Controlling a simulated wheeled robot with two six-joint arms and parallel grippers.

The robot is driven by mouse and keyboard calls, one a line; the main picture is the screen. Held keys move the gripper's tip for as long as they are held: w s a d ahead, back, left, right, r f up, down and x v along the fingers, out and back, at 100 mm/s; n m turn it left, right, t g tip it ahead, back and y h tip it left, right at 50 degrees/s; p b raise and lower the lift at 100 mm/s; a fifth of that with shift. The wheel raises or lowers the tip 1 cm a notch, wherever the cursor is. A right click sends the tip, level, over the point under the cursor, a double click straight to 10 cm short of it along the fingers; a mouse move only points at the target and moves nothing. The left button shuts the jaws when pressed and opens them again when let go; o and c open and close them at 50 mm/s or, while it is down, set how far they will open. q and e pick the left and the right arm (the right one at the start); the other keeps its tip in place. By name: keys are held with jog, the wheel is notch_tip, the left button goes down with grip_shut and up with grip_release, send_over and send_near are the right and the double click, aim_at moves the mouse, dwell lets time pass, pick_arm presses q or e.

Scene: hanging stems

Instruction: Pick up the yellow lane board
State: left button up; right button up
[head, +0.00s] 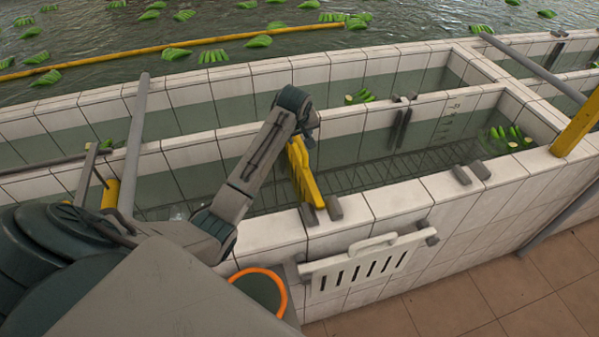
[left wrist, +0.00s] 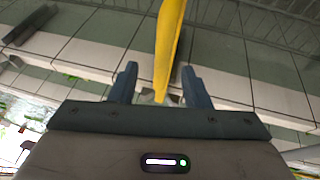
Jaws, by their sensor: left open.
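The yellow lane board (head: 304,175) stands in the water channel across the near trough, its near edge at grey brackets on the front wall. My left gripper (head: 307,122) is at the far, upper end of the board, coming from the left. In the left wrist view the yellow board (left wrist: 168,50) runs down between the two dark fingers of my left gripper (left wrist: 161,82). The fingers are apart, with a gap on each side of the board. I cannot tell how deep the board sits between them. My right gripper is not in view.
A white slotted board (head: 368,264) hangs on the outer front wall. An orange-rimmed bucket (head: 283,301) is below my arm. Dark grey guide slots (head: 401,125) stand on the divider wall. Green banana bunches (head: 505,137) float in the right part of the trough.

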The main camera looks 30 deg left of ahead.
aim_at(299, 139)
pick_arm(q)
jog(key=shift+w+a+f, duration=0.1)
jog(key=shift+w+f, duration=0.05)
jog(key=shift+f, duration=0.1)
jog(key=p+x, duration=0.1)
jog(key=x, duration=0.1)
jog(key=p+x, duration=0.2)
jog(key=shift+a+r, duration=0.15)
jog(key=shift+a, duration=0.15)
jog(key=shift+w+a+f, duration=0.1)
jog(key=shift+w+f, duration=0.15)
jog(key=shift+f, duration=0.35)
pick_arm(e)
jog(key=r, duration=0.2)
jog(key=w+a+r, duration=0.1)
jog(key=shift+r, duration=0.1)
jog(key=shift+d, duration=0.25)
pick_arm(q)
jog(key=shift+f, duration=0.25)
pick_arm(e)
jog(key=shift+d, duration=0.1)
pick_arm(q)
grip_shut()
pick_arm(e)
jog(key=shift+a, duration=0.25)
